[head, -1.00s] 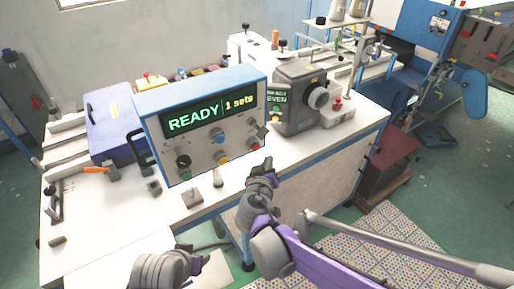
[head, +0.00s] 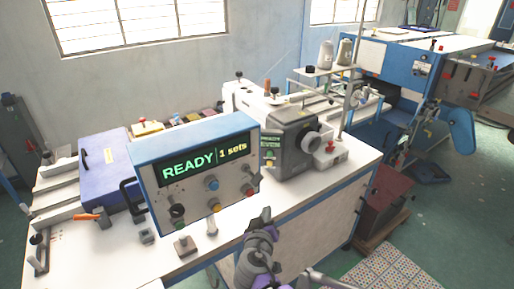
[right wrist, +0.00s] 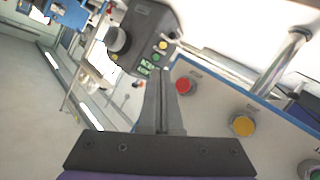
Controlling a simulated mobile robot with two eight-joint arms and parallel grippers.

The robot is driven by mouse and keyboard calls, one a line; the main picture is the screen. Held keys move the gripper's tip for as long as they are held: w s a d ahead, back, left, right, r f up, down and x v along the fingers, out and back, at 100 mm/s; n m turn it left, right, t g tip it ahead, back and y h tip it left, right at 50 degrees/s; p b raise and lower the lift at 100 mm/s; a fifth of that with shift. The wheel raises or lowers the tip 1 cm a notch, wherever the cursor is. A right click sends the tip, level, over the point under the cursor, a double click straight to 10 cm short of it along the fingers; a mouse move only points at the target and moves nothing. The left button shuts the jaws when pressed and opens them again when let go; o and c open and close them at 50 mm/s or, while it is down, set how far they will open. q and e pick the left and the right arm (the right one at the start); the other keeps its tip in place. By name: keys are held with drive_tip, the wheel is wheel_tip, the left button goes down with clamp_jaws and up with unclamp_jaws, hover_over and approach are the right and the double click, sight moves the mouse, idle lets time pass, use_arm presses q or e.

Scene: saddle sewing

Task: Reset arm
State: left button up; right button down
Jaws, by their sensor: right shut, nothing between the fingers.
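My right gripper (head: 262,217) is in front of the table's front edge, below the right end of the control box. In the right wrist view its fingers (right wrist: 161,80) are together and empty, in front of the sewing machine's dark head and the panel's red button (right wrist: 184,85). The control box (head: 195,168) has a blue top and a display reading "READY 1 sets". The grey sewing machine (head: 292,140) stands to its right with a round knob and a small green-lit display. My left gripper is not in view.
The white worktable (head: 100,250) carries a blue case (head: 105,170), an orange-handled tool (head: 88,217) and small blocks (head: 185,246). Thread spools (head: 326,54) stand on a rack behind. A blue machine (head: 400,60) is at the back right.

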drive_tip(key=s+d+f+m+g+h, duration=0.1)
drive_tip(key=s+d+f+g, duration=0.1)
drive_tip(key=s+d, duration=0.4)
drive_tip(key=s+d+f+m+g, duration=0.1)
drive_tip(key=s+d+m+g, duration=0.15)
drive_tip(key=d, duration=0.55)
drive_tip(key=s+d+f+g+y, duration=0.1)
drive_tip(key=s+f+g, duration=0.1)
drive_tip(key=s, duration=0.6)
drive_tip(key=s+d+f+g+y, duration=0.1)
drive_tip(key=s+d+f+g, duration=0.1)
drive_tip(key=s, duration=0.5)
drive_tip(key=shift+s+d+f+y, duration=0.15)
drive_tip(key=shift+s+f+y, duration=0.25)
drive_tip(key=shift+f, duration=0.05)
drive_tip(key=shift+m, duration=0.25)
